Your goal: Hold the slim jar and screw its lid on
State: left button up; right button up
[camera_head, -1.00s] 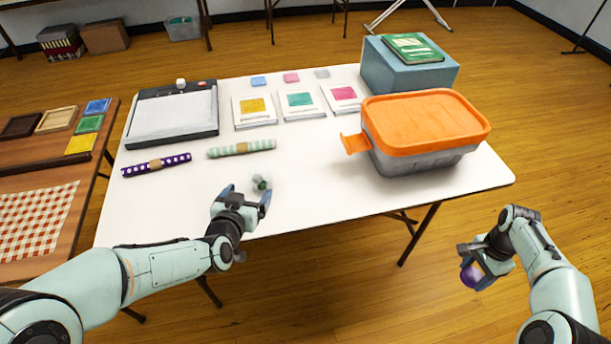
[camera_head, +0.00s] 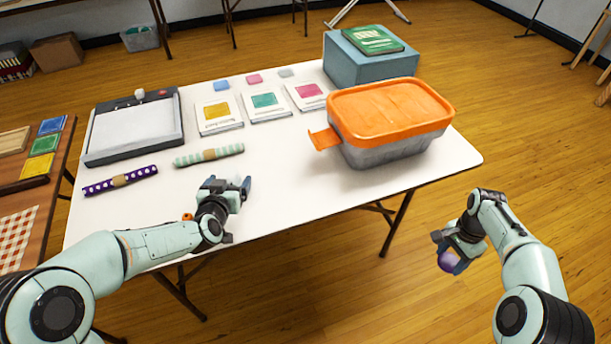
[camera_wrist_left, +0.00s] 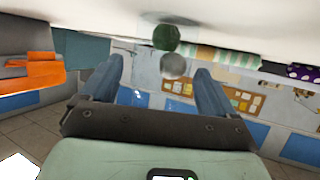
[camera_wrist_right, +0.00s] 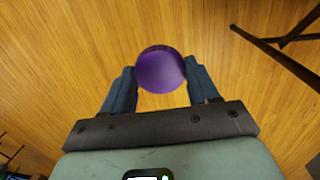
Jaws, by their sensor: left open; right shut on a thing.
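The slim jar shows in the left wrist view, which is upside down: a dark green lower part (camera_wrist_left: 166,37) stands against the white table, with a clear greyish part (camera_wrist_left: 173,66) beyond it. My left gripper (camera_head: 228,184) is low over the front of the table, open, its fingers pointing at the jar; the clear part appears between the fingertips (camera_wrist_left: 160,68). Whether they touch it I cannot tell. My right gripper (camera_head: 449,250) is shut on a round purple lid (camera_wrist_right: 161,70), off the table's front right.
On the white table (camera_head: 300,195) are an orange-lidded bin (camera_head: 390,110), a blue box (camera_head: 365,65), a paper trimmer (camera_head: 135,125), cards and two paper rolls (camera_head: 208,155). A small orange thing (camera_head: 187,216) is partly hidden by my left arm. Front middle is clear.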

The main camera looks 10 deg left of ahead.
pick_arm(q)
jog(key=shift+w+a+f, duration=0.1)
jog(key=shift+w+f, duration=0.15)
jog(key=shift+w, duration=0.3)
pick_arm(e)
jog(key=shift+f, duration=0.1)
pick_arm(q)
jog(key=c, duration=1.1)
jog(key=shift+o, duration=0.2)
jog(key=shift+r, duration=0.1)
